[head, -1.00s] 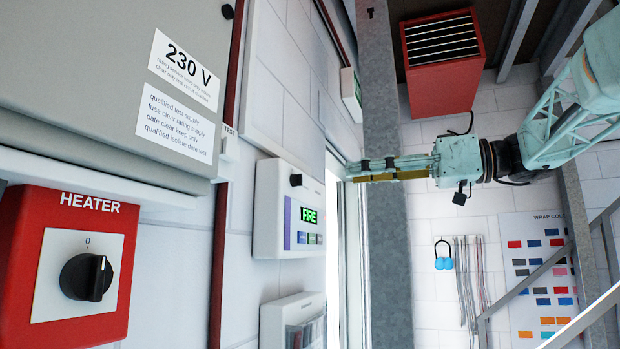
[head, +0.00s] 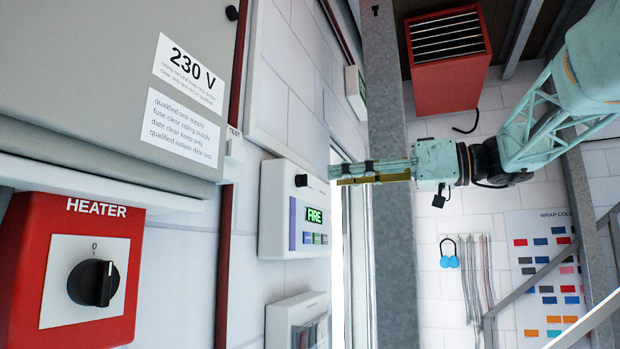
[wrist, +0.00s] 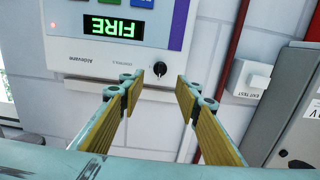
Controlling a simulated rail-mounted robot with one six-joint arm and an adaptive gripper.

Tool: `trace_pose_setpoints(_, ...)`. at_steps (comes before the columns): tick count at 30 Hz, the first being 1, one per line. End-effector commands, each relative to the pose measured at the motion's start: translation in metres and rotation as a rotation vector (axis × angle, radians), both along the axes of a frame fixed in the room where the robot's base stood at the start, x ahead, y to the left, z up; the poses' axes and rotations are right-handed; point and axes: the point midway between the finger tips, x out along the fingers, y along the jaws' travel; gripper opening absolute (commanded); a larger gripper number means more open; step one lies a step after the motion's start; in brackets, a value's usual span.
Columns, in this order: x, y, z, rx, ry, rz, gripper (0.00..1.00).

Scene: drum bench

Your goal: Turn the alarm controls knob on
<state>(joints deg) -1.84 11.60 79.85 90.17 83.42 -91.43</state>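The alarm controls knob (wrist: 159,69) is a small black knob on the white alarm panel (wrist: 150,45). In the head view the knob (head: 301,180) stands out from the upper part of the panel (head: 275,215), beside a green FIRE display. In the wrist view it lies between and beyond my gripper's fingertips (wrist: 160,82), apart from both. My gripper also shows in the head view (head: 338,175), reaching left to just right of the knob. Its yellow-padded fingers are open and empty.
A red HEATER box (head: 25,285) with a black rotary switch hangs at the left below a grey 230 V cabinet (head: 110,60). A small white exit test box (wrist: 250,80) sits beside the panel. A grey steel post (head: 391,230) stands behind my gripper.

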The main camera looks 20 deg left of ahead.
Motion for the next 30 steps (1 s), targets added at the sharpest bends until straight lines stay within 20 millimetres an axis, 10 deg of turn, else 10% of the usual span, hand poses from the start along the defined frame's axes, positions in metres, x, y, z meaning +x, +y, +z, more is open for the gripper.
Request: trace_pose_setpoints(30,0.007,0.085,0.0,0.0,0.0,0.0,0.31)
